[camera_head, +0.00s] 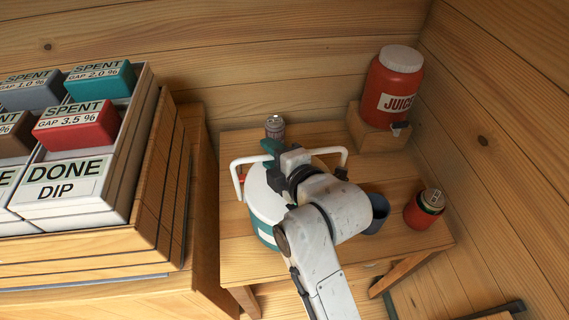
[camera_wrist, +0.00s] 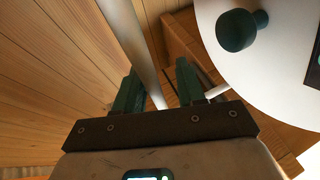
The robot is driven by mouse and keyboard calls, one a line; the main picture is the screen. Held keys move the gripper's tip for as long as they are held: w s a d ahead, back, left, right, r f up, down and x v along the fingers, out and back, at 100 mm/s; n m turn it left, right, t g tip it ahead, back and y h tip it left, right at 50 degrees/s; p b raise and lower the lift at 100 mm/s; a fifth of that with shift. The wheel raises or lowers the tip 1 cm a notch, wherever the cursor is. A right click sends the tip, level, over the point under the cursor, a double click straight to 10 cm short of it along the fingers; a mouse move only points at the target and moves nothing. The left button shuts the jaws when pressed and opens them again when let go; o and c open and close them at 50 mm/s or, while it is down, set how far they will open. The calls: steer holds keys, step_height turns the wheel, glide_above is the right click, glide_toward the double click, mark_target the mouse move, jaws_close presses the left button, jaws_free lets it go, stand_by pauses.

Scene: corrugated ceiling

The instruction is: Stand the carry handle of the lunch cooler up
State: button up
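The lunch cooler (camera_head: 264,232) stands on the small wooden table, teal with a white lid. In the wrist view the white lid (camera_wrist: 275,60) and its dark green knob (camera_wrist: 238,30) show at the upper right. The white carry handle (camera_head: 328,151) is raised off the lid, its crossbar towards the back wall; I cannot tell its exact tilt. My gripper (camera_head: 270,147) is at the crossbar. In the wrist view the handle bar (camera_wrist: 138,40) runs down between the two green fingers of my gripper (camera_wrist: 160,80), which are apart. My arm hides much of the cooler.
The table (camera_head: 235,140) also bears a small can (camera_head: 275,126) behind the handle, a dark blue cup (camera_head: 379,213), a red can (camera_head: 421,212) and a red juice jug (camera_head: 392,85) on a wooden block. A crate (camera_head: 146,190) of labelled boxes stands at left. Wooden walls close the back and right.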

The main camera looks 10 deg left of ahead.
steer(key=b+v, duration=0.1)
steer(key=v, duration=0.9)
steer(key=shift+f, duration=0.1)
steer(key=s+d+f+m+g+h, duration=0.2)
steer(key=s+d+f+m+h, duration=0.15)
steer(key=d+f+m, duration=0.45)
steer(key=s+d+f+m+g+h, duration=0.25)
steer(key=s+d+f+m, duration=0.25)
steer(key=d+f, duration=0.45)
steer(key=s+d+f+m+g+h, duration=0.1)
steer(key=s+d+f+m+g, duration=0.1)
steer(key=s+d+m, duration=0.3)
steer(key=s+d+f+m+g+h, duration=0.2)
steer(key=s+d+m, duration=0.4)
steer(key=s, duration=0.5)
step_height(320, 180, down, 3)
steer(key=shift+s+d+r+m+g, duration=0.2)
steer(key=shift+s+d+m+g, duration=0.15)
steer(key=shift+m+g, duration=0.25)
steer(key=shift+w, duration=0.1)
